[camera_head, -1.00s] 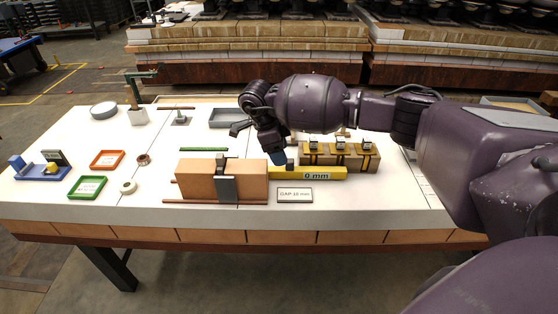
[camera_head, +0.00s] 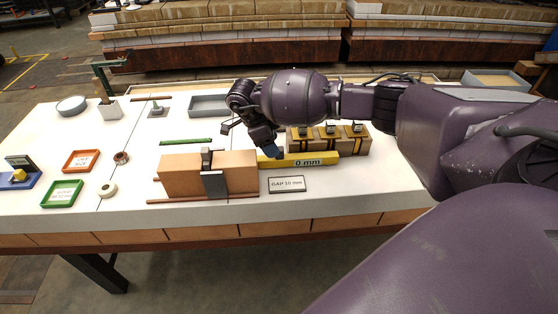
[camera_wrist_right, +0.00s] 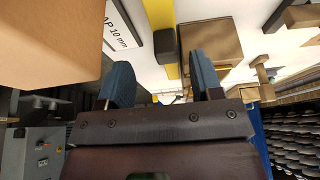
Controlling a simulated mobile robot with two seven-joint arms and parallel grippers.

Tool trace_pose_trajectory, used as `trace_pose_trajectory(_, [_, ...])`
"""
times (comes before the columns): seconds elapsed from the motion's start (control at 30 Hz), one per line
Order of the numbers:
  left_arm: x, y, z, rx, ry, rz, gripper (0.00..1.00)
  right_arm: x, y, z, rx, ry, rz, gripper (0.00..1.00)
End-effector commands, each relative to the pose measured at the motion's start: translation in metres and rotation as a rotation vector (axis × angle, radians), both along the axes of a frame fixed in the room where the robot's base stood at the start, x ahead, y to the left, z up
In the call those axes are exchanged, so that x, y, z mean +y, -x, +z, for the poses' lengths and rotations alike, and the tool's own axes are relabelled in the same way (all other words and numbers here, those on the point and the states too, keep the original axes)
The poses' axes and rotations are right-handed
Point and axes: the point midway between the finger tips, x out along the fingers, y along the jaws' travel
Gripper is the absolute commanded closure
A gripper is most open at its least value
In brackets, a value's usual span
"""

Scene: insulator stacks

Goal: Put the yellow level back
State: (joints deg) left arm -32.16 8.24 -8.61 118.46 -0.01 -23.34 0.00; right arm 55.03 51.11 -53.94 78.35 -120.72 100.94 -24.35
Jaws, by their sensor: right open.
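My right gripper (camera_head: 268,152) is at the level's left end, pointing down. In the right wrist view the level (camera_wrist_right: 159,14) runs down the middle, with a dark piece on it, towards the space between the blue fingers. There the right gripper (camera_wrist_right: 163,80) is open, one finger on each side. I cannot tell whether a finger touches the level. My left gripper is out of view.
The brown block (camera_head: 240,171) with a grey clamp stands close left of the gripper. The wooden fixture (camera_head: 358,147) with yellow straps stands behind the level. A "GAP 10 mm" sign (camera_head: 287,184) lies in front. Red (camera_head: 82,160) and green (camera_head: 63,194) trays sit at left.

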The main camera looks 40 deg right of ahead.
Motion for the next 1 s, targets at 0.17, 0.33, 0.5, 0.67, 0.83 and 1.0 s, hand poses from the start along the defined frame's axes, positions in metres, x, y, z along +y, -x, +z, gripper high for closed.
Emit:
trace_pose_trajectory(0.17, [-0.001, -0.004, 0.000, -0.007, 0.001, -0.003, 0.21, -0.015, 0.004, -0.019, 0.005, 0.001, -0.004, 0.40])
trace_pose_trajectory(0.33, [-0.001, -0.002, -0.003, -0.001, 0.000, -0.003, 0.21, -0.023, 0.008, -0.038, 0.004, 0.000, -0.002, 0.40])
trace_pose_trajectory(0.5, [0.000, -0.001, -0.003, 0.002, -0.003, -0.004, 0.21, -0.025, 0.008, -0.040, 0.001, 0.001, 0.000, 0.40])
trace_pose_trajectory(0.67, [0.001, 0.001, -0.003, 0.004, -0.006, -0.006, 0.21, -0.025, 0.008, -0.040, 0.001, 0.001, 0.000, 0.48])
trace_pose_trajectory(0.83, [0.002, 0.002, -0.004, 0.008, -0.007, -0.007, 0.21, -0.024, 0.008, -0.040, 0.001, 0.000, 0.000, 0.74])
trace_pose_trajectory(1.0, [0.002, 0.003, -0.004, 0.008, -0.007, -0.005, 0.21, -0.024, 0.008, -0.040, 0.001, 0.000, 0.000, 1.00])
